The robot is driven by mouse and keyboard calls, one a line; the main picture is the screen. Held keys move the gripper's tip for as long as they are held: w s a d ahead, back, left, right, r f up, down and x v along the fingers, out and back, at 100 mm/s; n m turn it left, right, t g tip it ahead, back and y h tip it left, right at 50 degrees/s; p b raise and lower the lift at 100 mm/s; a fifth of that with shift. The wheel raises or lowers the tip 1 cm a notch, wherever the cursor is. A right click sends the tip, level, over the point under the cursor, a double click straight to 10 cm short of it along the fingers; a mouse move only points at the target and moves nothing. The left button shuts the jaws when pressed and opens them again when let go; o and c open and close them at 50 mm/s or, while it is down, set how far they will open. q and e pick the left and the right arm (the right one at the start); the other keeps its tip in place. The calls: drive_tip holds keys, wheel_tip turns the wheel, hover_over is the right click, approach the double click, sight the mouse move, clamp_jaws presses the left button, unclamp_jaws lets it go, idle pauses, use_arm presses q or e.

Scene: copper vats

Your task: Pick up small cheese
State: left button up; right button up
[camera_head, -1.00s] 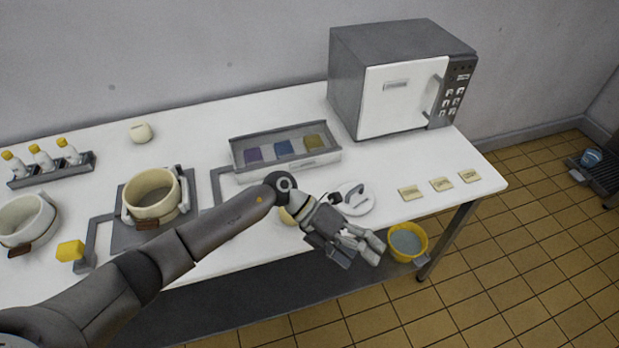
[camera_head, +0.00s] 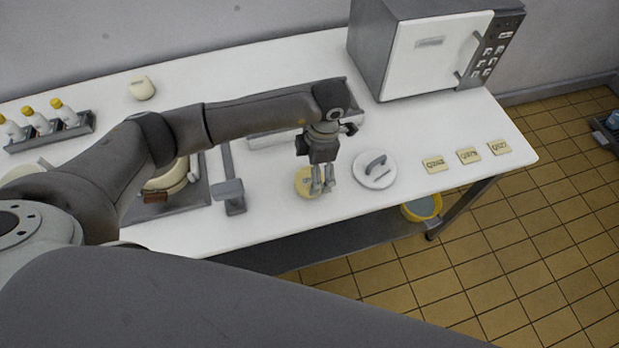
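A round, flat, pale yellow piece that looks like a cheese (camera_head: 304,183) lies on the white table near its front edge. My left gripper (camera_head: 322,190) points down over its right part and hides some of it. The two fingers show a narrow gap, with nothing seen between them. I cannot tell whether the fingertips touch the cheese. A cream rounded lump (camera_head: 141,88) sits at the back left of the table; I cannot tell what it is. My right gripper is not in view.
Several labelled cards (camera_head: 469,155) lie further right. A microwave (camera_head: 430,55) stands behind. My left arm partly covers a grey tray (camera_head: 270,138) and a cream pot (camera_head: 166,180).

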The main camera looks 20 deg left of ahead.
sight(310, 181)
use_arm(q)
drive_tip(key=f, duration=0.1)
drive_tip(key=f+p, duration=0.1)
drive_tip(key=s+f, duration=0.1)
drive_tip(key=shift+a+f+p, duration=0.2)
drive_tip(key=shift+a+p, duration=0.1)
drive_tip(key=shift+p, duration=0.1)
drive_tip(key=shift+f, duration=0.35)
drive_tip(key=shift+a+f, duration=0.1)
drive_tip(key=shift+f, duration=0.2)
drive_tip(key=c, duration=1.3)
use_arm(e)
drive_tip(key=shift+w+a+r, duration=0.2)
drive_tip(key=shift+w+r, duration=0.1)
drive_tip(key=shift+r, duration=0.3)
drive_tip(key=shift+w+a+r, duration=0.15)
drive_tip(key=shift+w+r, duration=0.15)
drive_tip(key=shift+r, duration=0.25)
use_arm(q)
drive_tip(key=shift+w+r, duration=0.1)
